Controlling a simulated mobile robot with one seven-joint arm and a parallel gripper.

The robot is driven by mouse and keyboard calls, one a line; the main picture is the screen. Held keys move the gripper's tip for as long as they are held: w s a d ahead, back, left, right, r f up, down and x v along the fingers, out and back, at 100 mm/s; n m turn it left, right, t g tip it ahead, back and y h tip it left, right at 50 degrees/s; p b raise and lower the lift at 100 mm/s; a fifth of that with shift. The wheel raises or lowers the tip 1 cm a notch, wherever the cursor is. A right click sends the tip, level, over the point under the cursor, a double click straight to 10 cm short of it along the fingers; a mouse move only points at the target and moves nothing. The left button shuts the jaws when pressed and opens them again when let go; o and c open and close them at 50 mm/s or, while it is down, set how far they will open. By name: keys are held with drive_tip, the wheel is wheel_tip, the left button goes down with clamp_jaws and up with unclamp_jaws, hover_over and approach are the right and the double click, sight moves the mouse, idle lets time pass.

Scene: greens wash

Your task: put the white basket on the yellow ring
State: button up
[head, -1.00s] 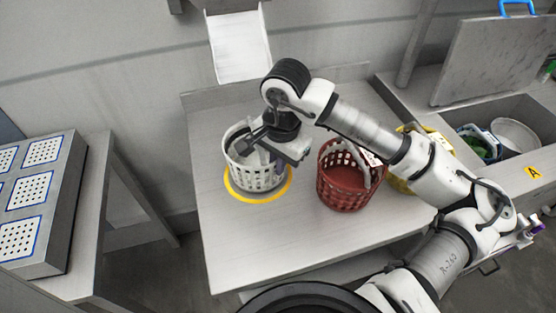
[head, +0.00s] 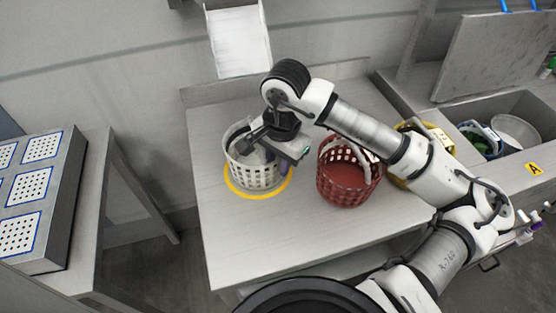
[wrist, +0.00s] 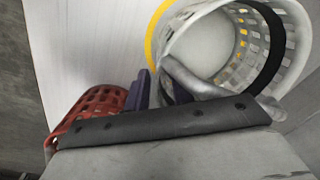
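The white basket (head: 257,177) stands upright at the left of the worktable, inside the outline of the yellow ring (head: 260,196), and appears to rest there. In the wrist view the white basket (wrist: 300,52) fills the upper right, with the ring (wrist: 152,35) showing along its left and through its holes. My gripper (head: 270,157) is at the basket's upper right side. In the wrist view its purple fingers (wrist: 146,92) are beside the basket's grey handle. Whether they grip it is hidden.
A red basket (head: 345,187) stands just right of the white one, and a yellow basket (head: 443,137) is partly behind my arm. A sink (head: 528,108) is at the right. The worktable's front left is bare (head: 250,245). A separate bench (head: 75,250) is at the left.

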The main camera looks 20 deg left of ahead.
drive_tip(key=shift+r+p, duration=0.3)
drive_tip(key=shift+r, duration=0.1)
wheel_tip(320, 180, up, 12)
drive_tip(key=b, duration=0.1)
drive_tip(key=shift+s+d+f+b, duration=0.15)
drive_tip(key=shift+d+f+b, duration=0.15)
drive_tip(key=shift+d, duration=0.15)
